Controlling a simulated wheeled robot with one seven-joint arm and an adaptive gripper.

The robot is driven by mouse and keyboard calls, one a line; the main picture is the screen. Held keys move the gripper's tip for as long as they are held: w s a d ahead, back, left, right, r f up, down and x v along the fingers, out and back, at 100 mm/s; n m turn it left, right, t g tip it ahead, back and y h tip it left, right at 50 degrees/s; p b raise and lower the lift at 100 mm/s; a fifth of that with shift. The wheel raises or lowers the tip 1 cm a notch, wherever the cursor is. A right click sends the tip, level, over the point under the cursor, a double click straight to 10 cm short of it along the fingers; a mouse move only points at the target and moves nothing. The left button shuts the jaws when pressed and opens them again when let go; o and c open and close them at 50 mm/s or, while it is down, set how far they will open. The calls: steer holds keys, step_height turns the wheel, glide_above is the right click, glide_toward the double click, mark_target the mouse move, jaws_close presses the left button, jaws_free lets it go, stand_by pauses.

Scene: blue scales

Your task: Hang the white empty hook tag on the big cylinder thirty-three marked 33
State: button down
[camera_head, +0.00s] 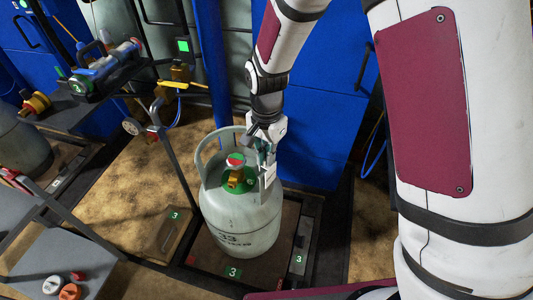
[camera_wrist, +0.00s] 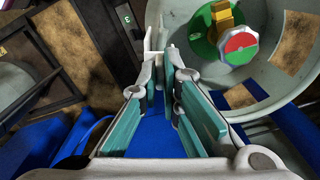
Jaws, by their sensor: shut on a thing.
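The big grey-white cylinder marked 33 (camera_head: 250,222) stands upright, with a handle collar and a green, red and white valve on top. Its top (camera_wrist: 275,80) fills the upper right of the wrist view. My gripper (camera_head: 267,150) is at the right side of the collar, pointing down. In the wrist view its fingers (camera_wrist: 161,68) are close together, shut on the white hook tag (camera_wrist: 153,45), which shows edge-on at the fingertips. In the head view the tag (camera_head: 269,176) hangs below the fingers, against the collar's right side. I cannot tell whether its hook is over the rim.
The cylinder stands on a dark scale platform (camera_head: 190,262) with green 3 labels. A grey post and a tool shelf (camera_head: 112,75) stand at left. Blue cabinets (camera_head: 320,110) are behind. A grey table (camera_head: 65,268) with small knobs is at front left.

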steer(key=shift+f, duration=0.25)
steer(key=shift+f+b, duration=0.35)
steer(key=shift+f, duration=0.05)
steer(key=shift+f+b, duration=0.3)
steer(key=shift+f, duration=0.2)
steer(key=c, duration=1.7)
jaws_free()
steer(key=shift+r, duration=0.15)
steer(key=shift+r+p, duration=3.1)
steer(key=shift+r, duration=0.55)
